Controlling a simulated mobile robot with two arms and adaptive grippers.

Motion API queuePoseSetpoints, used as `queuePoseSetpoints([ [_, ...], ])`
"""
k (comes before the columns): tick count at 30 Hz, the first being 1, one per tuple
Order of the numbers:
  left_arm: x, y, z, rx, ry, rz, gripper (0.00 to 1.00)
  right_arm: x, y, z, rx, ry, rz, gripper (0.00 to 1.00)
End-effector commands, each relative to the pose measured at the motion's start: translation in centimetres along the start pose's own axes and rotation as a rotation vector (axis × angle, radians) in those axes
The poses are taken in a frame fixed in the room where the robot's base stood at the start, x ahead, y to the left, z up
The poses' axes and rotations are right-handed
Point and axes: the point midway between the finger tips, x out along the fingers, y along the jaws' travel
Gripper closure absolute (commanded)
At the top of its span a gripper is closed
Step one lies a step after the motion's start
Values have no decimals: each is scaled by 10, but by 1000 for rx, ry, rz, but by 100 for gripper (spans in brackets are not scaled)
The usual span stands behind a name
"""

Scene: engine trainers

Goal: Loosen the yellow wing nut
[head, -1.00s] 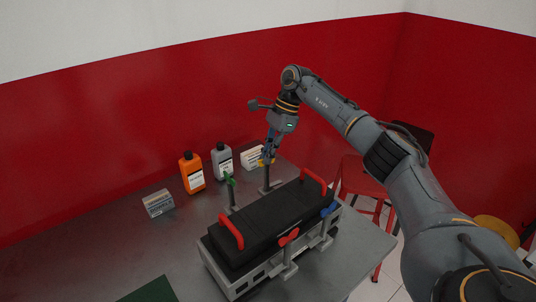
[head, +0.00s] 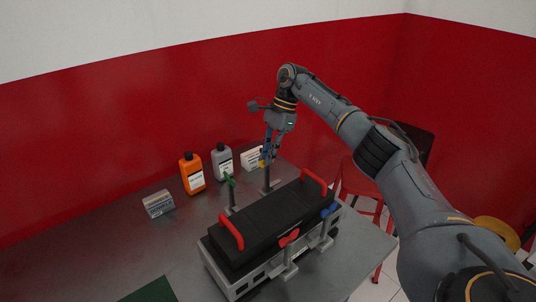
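The yellow wing nut (head: 262,163) sits on top of the back right post (head: 267,182) of the engine trainer. My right gripper (head: 266,160) points down at the wing nut, with its fingers around or right beside it. The fingers are small here and partly hide the nut, so I cannot tell whether they are closed on it. The engine trainer (head: 262,222) has a black cover with two red handles. My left gripper is not in view.
Green (head: 229,180), red (head: 289,237) and blue (head: 329,210) wing nuts top the other posts. An orange bottle (head: 192,174), a grey bottle (head: 222,162) and two small boxes stand behind on the metal table (head: 110,250). A red chair (head: 362,178) stands at the right.

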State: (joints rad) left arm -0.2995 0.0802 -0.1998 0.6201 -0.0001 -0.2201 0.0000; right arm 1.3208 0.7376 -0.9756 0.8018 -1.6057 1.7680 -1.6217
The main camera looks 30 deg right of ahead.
Motion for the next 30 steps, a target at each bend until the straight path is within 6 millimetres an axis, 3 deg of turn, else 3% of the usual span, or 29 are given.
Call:
queuePoseSetpoints([
  [14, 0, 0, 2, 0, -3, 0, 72, -8, 0, 0, 3, 0, -1, 72],
  [25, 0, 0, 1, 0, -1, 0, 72, -84, -1, 1, 3, 0, -4, 72],
  [30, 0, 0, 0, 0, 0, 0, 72, -105, -1, 0, 2, -1, -1, 72],
])
